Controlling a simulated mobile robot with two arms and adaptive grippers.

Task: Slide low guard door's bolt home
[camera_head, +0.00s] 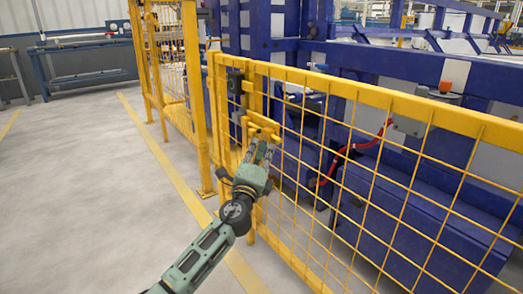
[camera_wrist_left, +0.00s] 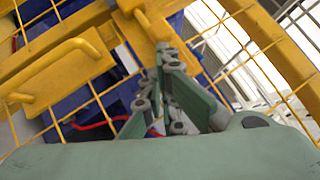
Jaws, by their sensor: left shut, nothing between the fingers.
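The low guard door (camera_head: 400,110) is a yellow frame with wire mesh, standing upright beside a yellow post (camera_head: 220,120). A yellow bolt fitting (camera_head: 262,127) sits on the door's near upper corner. My left gripper (camera_head: 265,145) is shut and empty, its fingertips close below the fitting; I cannot tell whether they touch it. My right gripper is not in view.
Blue machinery (camera_head: 385,205) and a red hose (camera_head: 350,150) stand behind the mesh. Another yellow fence (camera_head: 172,65) runs to the back left. The grey floor (camera_head: 75,180) on the left is clear, with a blue workbench (camera_head: 85,65) far back.

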